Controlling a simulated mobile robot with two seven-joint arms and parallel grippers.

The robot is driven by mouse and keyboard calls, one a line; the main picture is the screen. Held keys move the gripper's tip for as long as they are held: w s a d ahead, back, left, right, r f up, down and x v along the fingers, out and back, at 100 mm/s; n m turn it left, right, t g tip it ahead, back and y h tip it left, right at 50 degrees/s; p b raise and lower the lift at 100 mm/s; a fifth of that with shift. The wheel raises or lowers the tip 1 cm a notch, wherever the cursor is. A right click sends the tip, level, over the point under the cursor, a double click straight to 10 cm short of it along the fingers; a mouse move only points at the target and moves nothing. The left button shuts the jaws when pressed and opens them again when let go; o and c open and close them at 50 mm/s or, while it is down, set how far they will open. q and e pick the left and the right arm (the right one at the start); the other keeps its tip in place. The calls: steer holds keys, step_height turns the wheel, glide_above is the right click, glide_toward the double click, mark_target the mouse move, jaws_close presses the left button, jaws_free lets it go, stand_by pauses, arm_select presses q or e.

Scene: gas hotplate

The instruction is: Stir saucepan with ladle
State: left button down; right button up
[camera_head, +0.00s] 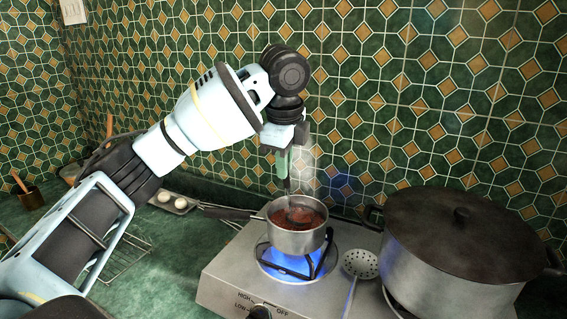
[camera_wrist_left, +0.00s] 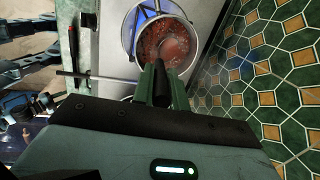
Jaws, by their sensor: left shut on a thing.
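The saucepan (camera_head: 298,241) is a small steel pan with red-brown contents, standing over a lit blue flame on the hotplate. Its dark handle points left. It also shows at the top of the left wrist view (camera_wrist_left: 127,42). My left gripper (camera_head: 284,166) is above the pan, pointing down, shut on the upright ladle (camera_head: 289,187). In the left wrist view the gripper (camera_wrist_left: 160,80) holds the ladle (camera_wrist_left: 173,47), whose bowl sits in the red contents. The ladle's grip is partly hidden by the fingers. My right gripper cannot be made out.
A large lidded pot (camera_head: 450,265) stands on the hotplate (camera_head: 225,277) at the right. A slotted skimmer (camera_head: 360,264) lies between pot and saucepan. A small tray (camera_head: 180,205) with white eggs and a wire rack (camera_head: 125,257) are at the left. The tiled wall is close behind.

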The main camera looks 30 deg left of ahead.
arm_select(q)
steer(key=shift+w+a+v, duration=0.1)
steer(key=shift+w+v, duration=0.1)
steer(key=shift+v, duration=0.9)
steer(key=shift+w+a+v, duration=0.15)
steer(key=shift+w+v, duration=0.1)
steer(key=shift+v, duration=0.9)
steer(key=shift+w+a+v, duration=0.1)
steer(key=shift+w+v, duration=0.1)
steer(key=shift+v, duration=0.9)
steer(key=shift+r, duration=0.2)
steer(key=shift+w+a+v, duration=0.1)
steer(key=shift+w+v, duration=0.05)
steer(key=shift+v, duration=0.65)
steer(key=shift+w+a+v, duration=0.1)
steer(key=shift+w+v, duration=0.05)
steer(key=shift+v, duration=0.65)
steer(key=shift+w+a+v, duration=0.1)
steer(key=shift+w+v, duration=0.05)
steer(key=shift+v, duration=0.65)
steer(key=shift+r, duration=0.1)
